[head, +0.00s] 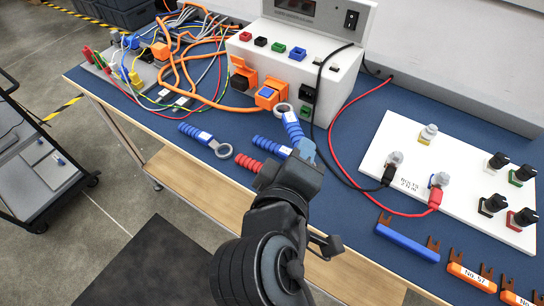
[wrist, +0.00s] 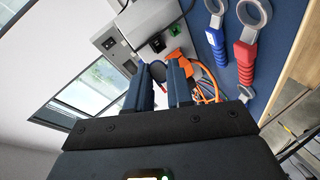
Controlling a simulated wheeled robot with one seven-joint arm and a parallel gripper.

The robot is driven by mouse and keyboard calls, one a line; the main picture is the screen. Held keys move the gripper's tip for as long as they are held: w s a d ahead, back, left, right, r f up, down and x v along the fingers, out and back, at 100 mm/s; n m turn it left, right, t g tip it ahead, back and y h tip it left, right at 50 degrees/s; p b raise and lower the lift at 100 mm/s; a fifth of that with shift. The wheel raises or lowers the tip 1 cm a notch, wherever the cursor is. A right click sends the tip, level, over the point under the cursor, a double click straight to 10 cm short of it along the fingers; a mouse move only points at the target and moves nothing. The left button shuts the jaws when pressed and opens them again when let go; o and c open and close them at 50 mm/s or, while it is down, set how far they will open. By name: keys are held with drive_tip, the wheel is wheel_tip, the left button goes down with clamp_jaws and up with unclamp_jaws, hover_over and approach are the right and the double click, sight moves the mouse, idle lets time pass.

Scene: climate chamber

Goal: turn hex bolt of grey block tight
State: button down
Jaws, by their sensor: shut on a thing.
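I cannot tell which is the grey block, and the hex shape is too small to make out. My gripper (head: 306,150) is over the blue bench, left of the panel. It is shut on a blue ribbed-handle ring wrench (head: 293,128), whose ring points away toward the white instrument. In the wrist view my two fingers (wrist: 160,85) stand close together; what lies between them is unclear.
A blue ring wrench (head: 195,132), another blue handle (head: 270,145) and a red one (head: 248,162) lie left of my gripper. A white instrument (head: 335,80) stands behind. A black and a red cable (head: 335,125) cross to the panel. Tagged holders (head: 408,240) line the front edge.

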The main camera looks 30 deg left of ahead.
drive_tip(key=r+p, duration=0.2)
drive_tip(key=r, duration=0.1)
drive_tip(key=d+r+p, duration=0.1)
drive_tip(key=r+p, duration=0.1)
drive_tip(key=p, duration=0.1)
drive_tip(key=shift+w+d+r, duration=0.15)
drive_tip(key=shift+d+r, duration=0.05)
drive_tip(key=shift+r, duration=0.2)
idle(0.5)
